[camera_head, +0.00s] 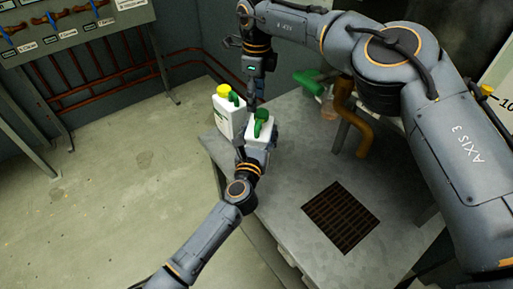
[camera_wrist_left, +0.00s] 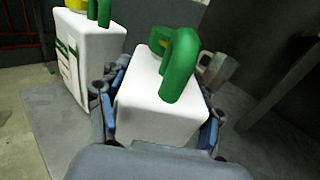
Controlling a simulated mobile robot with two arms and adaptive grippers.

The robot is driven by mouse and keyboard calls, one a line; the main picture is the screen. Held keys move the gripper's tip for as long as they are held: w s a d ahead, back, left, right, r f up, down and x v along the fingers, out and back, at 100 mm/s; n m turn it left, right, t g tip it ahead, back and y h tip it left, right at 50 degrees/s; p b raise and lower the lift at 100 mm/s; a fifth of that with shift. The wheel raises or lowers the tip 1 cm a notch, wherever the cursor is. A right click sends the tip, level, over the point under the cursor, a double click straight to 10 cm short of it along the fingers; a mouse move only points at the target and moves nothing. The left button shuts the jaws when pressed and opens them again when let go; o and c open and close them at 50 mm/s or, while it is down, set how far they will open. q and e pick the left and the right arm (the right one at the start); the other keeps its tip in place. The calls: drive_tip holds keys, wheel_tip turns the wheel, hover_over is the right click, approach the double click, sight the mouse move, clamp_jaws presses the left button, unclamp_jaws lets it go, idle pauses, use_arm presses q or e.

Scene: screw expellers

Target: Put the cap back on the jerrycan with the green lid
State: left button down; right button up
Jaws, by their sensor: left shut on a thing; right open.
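The white jerrycan (camera_head: 258,130) with green parts stands upright near the table's left edge. In the left wrist view the same jerrycan (camera_wrist_left: 155,108) shows a green handle (camera_wrist_left: 181,66) and a round green part (camera_wrist_left: 158,40) behind it, partly hidden. I cannot tell whether that is a seated cap or an open neck. My left gripper (camera_wrist_left: 165,132) is shut on the jerrycan's sides, its blue pads against both walls. My right gripper (camera_head: 252,100) is open, pointing down just behind the jerrycan. No loose green cap can be made out.
A second white jerrycan (camera_head: 227,118) with a yellow lid (camera_head: 224,89) stands close on the left. A green spout (camera_head: 308,82), a glass vessel (camera_head: 329,107) and an orange pipe (camera_head: 350,125) are to the right. The metal table (camera_head: 290,200) is bare around its grate (camera_head: 341,216).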

sight(260, 112)
drive_tip(key=shift+s+d, duration=0.15)
drive_tip(key=shift+s, duration=0.05)
drive_tip(key=shift+w+d+f, duration=0.1)
drive_tip(key=shift+w, duration=0.1)
drive_tip(key=shift+n, duration=0.4)
drive_tip(key=r+n, duration=0.1)
drive_tip(key=n, duration=0.1)
drive_tip(key=r+n, duration=0.1)
drive_tip(key=n, duration=0.1)
drive_tip(key=shift+d+n, duration=0.1)
drive_tip(key=shift+n, duration=0.3)
drive_tip(key=n, duration=0.1)
drive_tip(key=r+n, duration=0.1)
drive_tip(key=n, duration=0.3)
drive_tip(key=shift+d+r, duration=0.2)
drive_tip(key=shift+r, duration=0.05)
drive_tip(key=shift+w+f, duration=0.1)
drive_tip(key=shift+f, duration=3.95)
drive_tip(key=shift+c, duration=0.2)
